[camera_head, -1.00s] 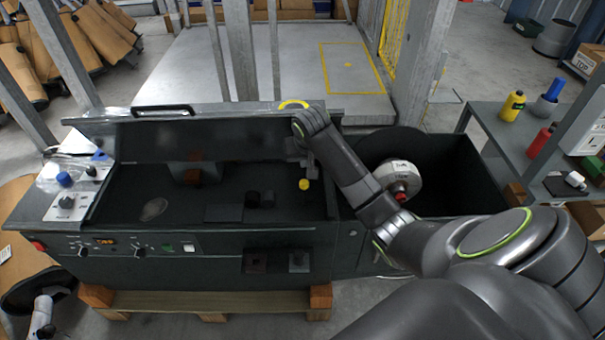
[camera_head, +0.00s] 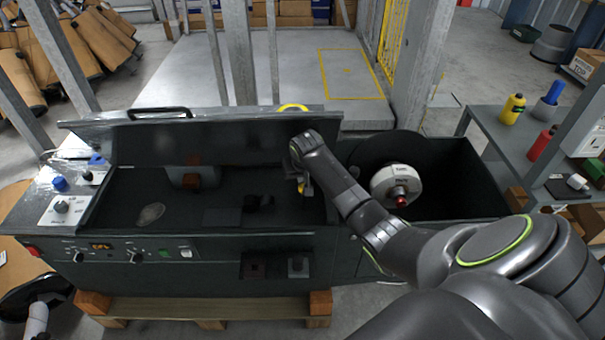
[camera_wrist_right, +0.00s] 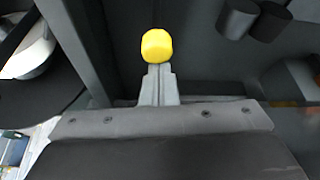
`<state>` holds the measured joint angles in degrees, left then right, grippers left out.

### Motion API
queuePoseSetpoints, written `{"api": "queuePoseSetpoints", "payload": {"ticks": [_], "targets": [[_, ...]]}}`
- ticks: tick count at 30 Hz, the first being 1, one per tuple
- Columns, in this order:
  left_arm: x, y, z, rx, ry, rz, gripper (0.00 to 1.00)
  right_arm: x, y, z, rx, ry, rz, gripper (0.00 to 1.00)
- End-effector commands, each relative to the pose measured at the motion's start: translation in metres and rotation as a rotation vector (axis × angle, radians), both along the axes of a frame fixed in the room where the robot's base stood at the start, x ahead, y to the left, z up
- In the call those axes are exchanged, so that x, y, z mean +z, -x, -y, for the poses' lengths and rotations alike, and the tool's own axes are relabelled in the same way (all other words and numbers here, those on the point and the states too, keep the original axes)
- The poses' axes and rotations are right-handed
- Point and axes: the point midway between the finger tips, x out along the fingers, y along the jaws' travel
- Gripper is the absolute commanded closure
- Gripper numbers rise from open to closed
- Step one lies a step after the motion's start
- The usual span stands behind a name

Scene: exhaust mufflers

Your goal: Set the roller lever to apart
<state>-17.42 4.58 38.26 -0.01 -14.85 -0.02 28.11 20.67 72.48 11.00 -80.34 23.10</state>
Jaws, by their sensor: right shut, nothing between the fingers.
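The roller lever shows as a yellow knob (camera_head: 301,188) at the right end of the machine's dark trough. In the right wrist view the yellow knob (camera_wrist_right: 157,52) is large, just beyond my fingertips. My right gripper (camera_head: 298,176) reaches down beside the knob; its grey fingers (camera_wrist_right: 157,84) are together and empty. I cannot tell whether they touch the knob. The lever's stem is hidden. Two dark rollers (camera_head: 252,202) sit side by side in the trough, left of the lever; they also show at the wrist view's upper right (camera_wrist_right: 237,18). My left gripper is not in view.
The machine's raised dark lid (camera_head: 230,140) stands behind the trough. A white and red round part (camera_head: 396,184) lies in the bin to the right. A control panel (camera_head: 62,208) is at the left. A grey table (camera_head: 500,140) with bottles stands at right.

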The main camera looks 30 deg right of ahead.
Motion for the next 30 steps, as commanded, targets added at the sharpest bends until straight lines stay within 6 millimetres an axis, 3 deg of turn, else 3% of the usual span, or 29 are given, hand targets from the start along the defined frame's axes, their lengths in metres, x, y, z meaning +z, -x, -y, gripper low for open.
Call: {"api": "queuePoseSetpoints", "payload": {"ticks": [17, 30], "targets": [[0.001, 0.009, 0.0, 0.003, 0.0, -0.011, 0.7, -0.006, -0.002, 0.001, 0.0, 0.002, 0.005, 1.0], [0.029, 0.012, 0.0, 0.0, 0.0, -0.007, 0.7, -0.003, 0.022, -0.014, 0.0, 0.105, 0.174, 1.0]]}}
